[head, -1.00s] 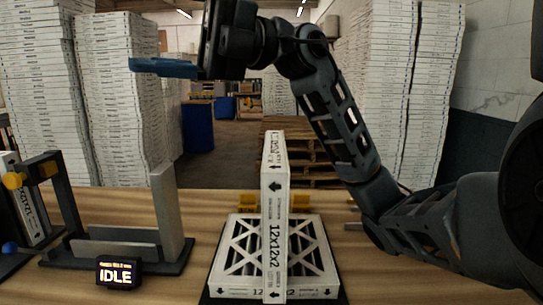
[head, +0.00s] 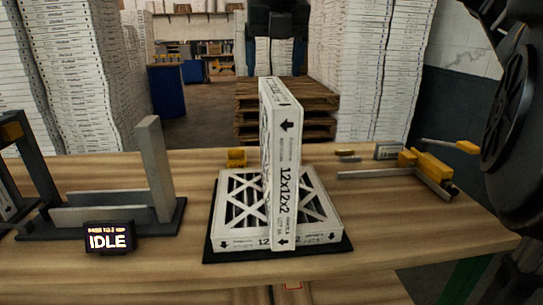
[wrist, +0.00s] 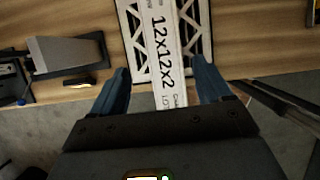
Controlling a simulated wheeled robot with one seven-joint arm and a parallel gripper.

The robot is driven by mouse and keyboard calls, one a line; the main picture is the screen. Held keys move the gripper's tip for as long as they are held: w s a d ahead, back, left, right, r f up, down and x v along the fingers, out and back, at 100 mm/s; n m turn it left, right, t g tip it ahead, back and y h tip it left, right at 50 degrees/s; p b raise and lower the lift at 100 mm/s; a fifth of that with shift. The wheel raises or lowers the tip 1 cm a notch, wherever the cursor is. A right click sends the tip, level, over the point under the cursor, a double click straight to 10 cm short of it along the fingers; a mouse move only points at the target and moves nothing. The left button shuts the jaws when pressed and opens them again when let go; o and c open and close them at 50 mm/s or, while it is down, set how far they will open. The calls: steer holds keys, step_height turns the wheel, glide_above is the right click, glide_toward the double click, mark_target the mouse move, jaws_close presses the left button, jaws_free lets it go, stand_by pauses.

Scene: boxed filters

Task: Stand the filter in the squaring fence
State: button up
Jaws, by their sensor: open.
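A white boxed filter marked 12x12x2 (head: 283,160) stands upright on its narrow side on top of another filter lying flat (head: 235,200). The squaring fence (head: 158,165), with a tall grey upright, low walls and a dark base, stands to the left and is empty. It also shows at the left in the wrist view (wrist: 65,55). In the wrist view my gripper (wrist: 161,64) is open, its blue fingers spread to either side of the standing filter's narrow labelled face, with gaps on both sides. Whether the filter is at fingertip depth I cannot tell.
A display reading IDLE (head: 110,237) stands before the fence. The flat filter rests on a black mat (head: 345,248). A yellow and grey fixture (head: 425,170) is at the table's right. Bare wood (head: 400,225) lies at front right. Tall filter stacks stand behind.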

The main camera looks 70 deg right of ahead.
mark_target(275, 89)
steer(key=shift+s+d+f, duration=0.15)
steer(key=shift+d+f, duration=0.1)
steer(key=x, duration=0.7)
steer(key=shift+a+f, duration=0.1)
steer(key=shift+f, duration=0.05)
steer(key=shift+s+f+b, duration=0.1)
steer(key=shift+f+b, duration=0.15)
steer(key=shift+b, duration=0.7)
stand_by(0.4)
stand_by(0.3)
jaws_close()
stand_by(0.6)
steer(key=shift+r+p, duration=0.35)
steer(key=shift+p, duration=0.6)
